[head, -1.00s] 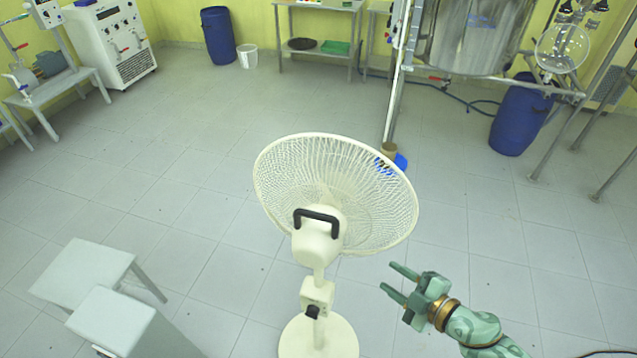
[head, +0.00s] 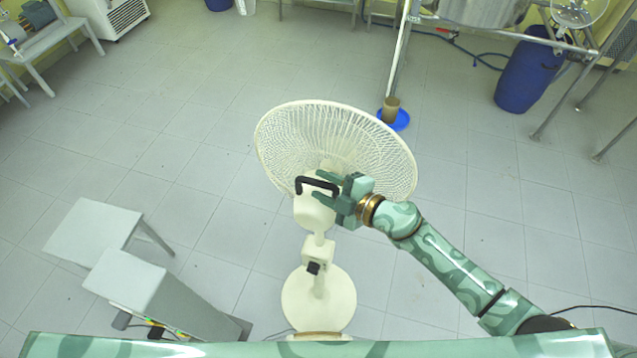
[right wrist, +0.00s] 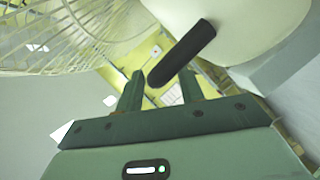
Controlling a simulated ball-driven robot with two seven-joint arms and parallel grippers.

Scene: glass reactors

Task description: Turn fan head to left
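The white pedestal fan stands on the floor in the middle of the head view, with its round wire cage (head: 290,140) facing away from me. A black handle (head: 303,181) arches over the back of its white motor housing (head: 312,212). My right gripper (head: 320,187) is at the right side of the handle, its fingers apart. In the right wrist view the black handle (right wrist: 184,52) reaches between the two spread fingers, and the cage (right wrist: 70,35) is at upper left. I cannot tell whether a finger touches the handle. My left gripper is not in view.
A white step-like stand (head: 95,235) is at left. A blue barrel (head: 525,75) stands at upper right. The floor around the fan is mostly clear.

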